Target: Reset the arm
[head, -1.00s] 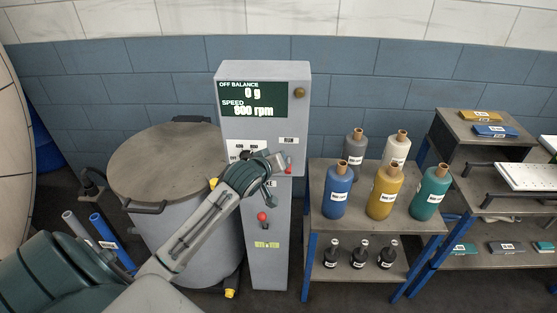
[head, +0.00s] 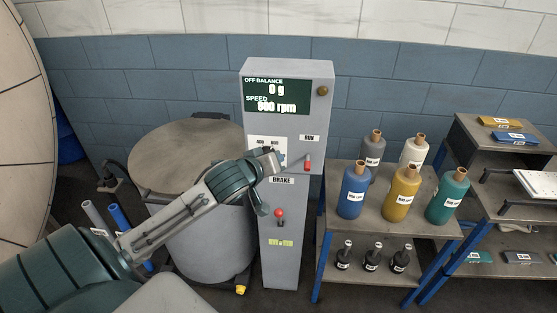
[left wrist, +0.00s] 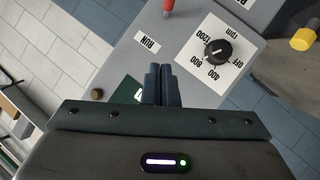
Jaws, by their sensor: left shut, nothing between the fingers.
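My left gripper (head: 280,163) is shut and empty in front of the grey control panel (head: 290,238). In the left wrist view its fingers (left wrist: 162,84) are together, with the panel face beyond them. The wrist view shows the black speed dial (left wrist: 217,52) with OFF, 400, 800 and 1200 marks, to the right of the fingers. The RUN label (left wrist: 148,43) is above the fingers and a red-tipped lever (left wrist: 168,6) is at the top edge. In the head view the gripper hides the dial, while the red RUN lever (head: 307,162) is visible. My right gripper is not in view.
The display (head: 277,96) reads 0 g and 800 rpm. A red-knobbed brake lever (head: 279,214) is lower on the panel. A lidded grey drum (head: 185,155) stands left. A shelf (head: 392,230) with several bottles stands right.

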